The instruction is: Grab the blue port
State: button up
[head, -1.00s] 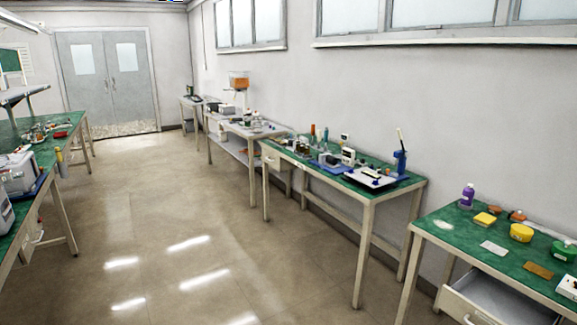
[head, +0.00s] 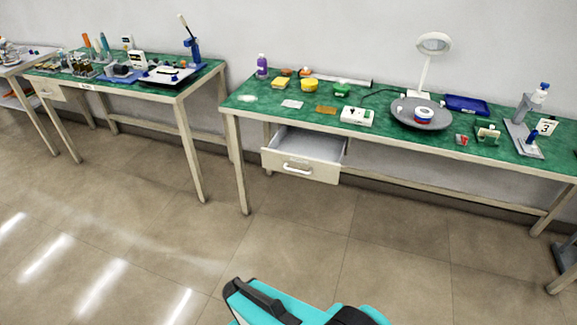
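No single thing can be made out for sure as the blue port at this distance. Blue things in view are a small blue part on a grey stand (head: 525,138) at the right end of the long bench, a blue-red-white round piece (head: 423,115) on a grey round plate (head: 404,122), a flat blue tray (head: 467,104), and a blue upright holder (head: 192,50) on the left bench. Teal and black parts of my own body show at the bottom centre. My gripper's fingers are not seen.
The long green-topped bench (head: 258,102) has an open drawer (head: 302,153) jutting forward. A white lamp (head: 430,60) and a small white box (head: 357,116) stand on it. A second bench (head: 207,77) stands left. The tiled floor (head: 130,200) before them is clear.

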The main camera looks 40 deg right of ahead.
aim_at(534, 132)
jog(key=z, duration=0.25)
jog(key=k, duration=0.25)
jog(key=z, duration=3.8)
